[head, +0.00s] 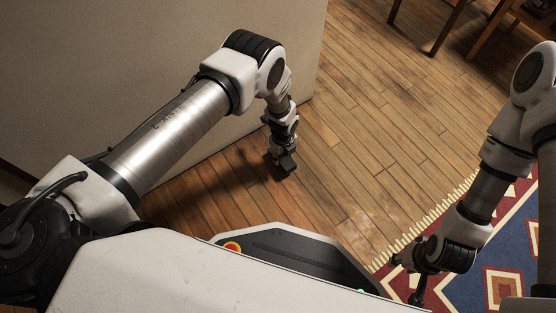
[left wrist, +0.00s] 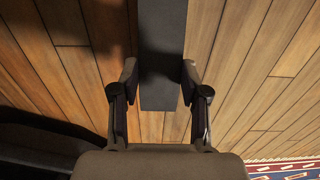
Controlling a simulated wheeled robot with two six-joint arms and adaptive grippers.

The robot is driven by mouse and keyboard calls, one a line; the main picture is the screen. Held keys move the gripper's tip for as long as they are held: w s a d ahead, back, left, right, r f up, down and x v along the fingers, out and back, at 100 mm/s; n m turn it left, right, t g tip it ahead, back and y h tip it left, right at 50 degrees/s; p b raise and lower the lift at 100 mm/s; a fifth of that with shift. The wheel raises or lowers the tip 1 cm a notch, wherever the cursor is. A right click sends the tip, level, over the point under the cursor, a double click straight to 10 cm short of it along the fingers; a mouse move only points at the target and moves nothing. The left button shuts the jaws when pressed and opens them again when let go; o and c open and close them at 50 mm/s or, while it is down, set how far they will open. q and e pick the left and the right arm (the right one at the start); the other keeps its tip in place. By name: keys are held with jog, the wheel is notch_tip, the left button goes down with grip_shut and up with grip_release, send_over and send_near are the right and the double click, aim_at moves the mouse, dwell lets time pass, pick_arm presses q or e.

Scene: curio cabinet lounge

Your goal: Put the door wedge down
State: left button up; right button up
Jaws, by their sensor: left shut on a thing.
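My left gripper (head: 280,158) hangs low over the wooden floor beside the wall's end. In the left wrist view the left gripper (left wrist: 160,85) is shut on the dark grey door wedge (left wrist: 161,60), a long block between its two fingers. The wedge runs out of the top of that view. In the head view the wedge (head: 287,163) is small and dark at the fingertips. I cannot tell whether it touches the floor. My right gripper (head: 418,287) is over the patterned rug at the lower right, too small and dark to tell open from shut.
A plain beige wall (head: 150,60) stands at the left, close to my left arm. The wooden floor (head: 350,130) is clear in the middle. A fringed red and blue rug (head: 520,230) lies at the right. Dark wooden furniture legs (head: 443,30) stand at the top right.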

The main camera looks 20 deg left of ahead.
pick_arm(q)
jog(key=shift+w+a+f+b, duration=0.1)
jog(key=shift+a+f+b, duration=0.25)
jog(key=shift+a, duration=0.15)
jog(key=shift+w+a+f+b, duration=0.1)
jog(key=shift+a+f+b, duration=0.15)
jog(key=shift+a, duration=0.2)
notch_tip(320, 180, down, 2)
jog(key=shift+d+f+b, duration=0.1)
jog(key=shift+b, duration=0.85)
jog(key=shift+f, duration=0.35)
jog(key=shift+r, duration=0.25)
grip_shut()
jog(key=shift+f, duration=0.25)
jog(key=o, duration=1.3)
grip_release()
jog(key=shift+r, duration=0.1)
